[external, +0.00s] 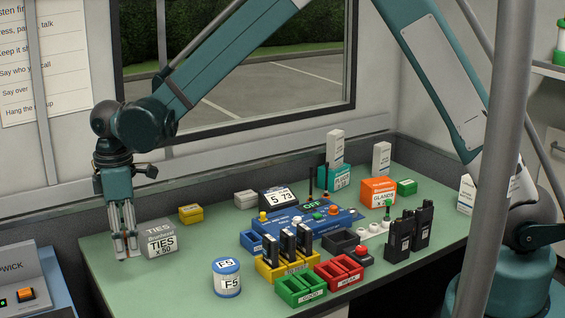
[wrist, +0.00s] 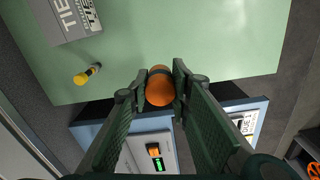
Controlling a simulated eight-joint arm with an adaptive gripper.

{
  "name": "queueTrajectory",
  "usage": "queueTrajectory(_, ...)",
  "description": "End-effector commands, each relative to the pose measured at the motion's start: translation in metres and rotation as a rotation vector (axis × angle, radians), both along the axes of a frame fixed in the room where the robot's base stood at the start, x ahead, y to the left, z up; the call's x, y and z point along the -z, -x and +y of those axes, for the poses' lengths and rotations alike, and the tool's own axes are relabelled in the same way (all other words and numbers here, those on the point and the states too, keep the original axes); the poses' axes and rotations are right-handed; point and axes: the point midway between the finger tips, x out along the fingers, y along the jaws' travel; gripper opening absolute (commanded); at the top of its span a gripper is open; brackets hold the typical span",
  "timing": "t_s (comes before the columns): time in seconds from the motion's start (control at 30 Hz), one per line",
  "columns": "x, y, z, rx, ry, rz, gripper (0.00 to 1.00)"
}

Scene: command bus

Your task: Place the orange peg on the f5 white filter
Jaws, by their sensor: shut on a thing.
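In the wrist view my gripper (wrist: 158,92) is shut on the orange peg (wrist: 160,87), its rounded orange end showing between the fingers. In the external view my gripper (external: 126,248) points down at the left end of the green table, left of the grey TIES box; I cannot make out the peg there. The f5 white filter (external: 227,284) is a short white can with a blue band and F5 labels. It stands upright near the table's front edge, to the right of my gripper and apart from it.
The TIES box (external: 160,240) stands close beside my gripper. A small yellow-and-black piece (wrist: 87,74) lies on the table. Right of the filter are a yellow rack (external: 285,270), a green tray (external: 300,290) and a blue panel (external: 310,225). A grey-blue console (external: 30,285) stands off the table's left end.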

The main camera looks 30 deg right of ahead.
Motion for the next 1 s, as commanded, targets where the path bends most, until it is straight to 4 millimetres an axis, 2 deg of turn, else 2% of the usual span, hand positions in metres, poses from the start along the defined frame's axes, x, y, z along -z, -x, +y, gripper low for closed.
queueTrajectory(0.17,-0.004,0.003,-0.007,-0.001,0.0,0.0,0.09)
queueTrajectory(0.37,-0.015,0.013,-0.028,-0.003,0.0,0.0,0.09)
queueTrajectory(0.57,-0.032,0.031,-0.064,-0.008,0.0,0.0,0.09)
queueTrajectory(1.0,-0.067,0.085,-0.152,-0.023,0.0,0.0,0.09)
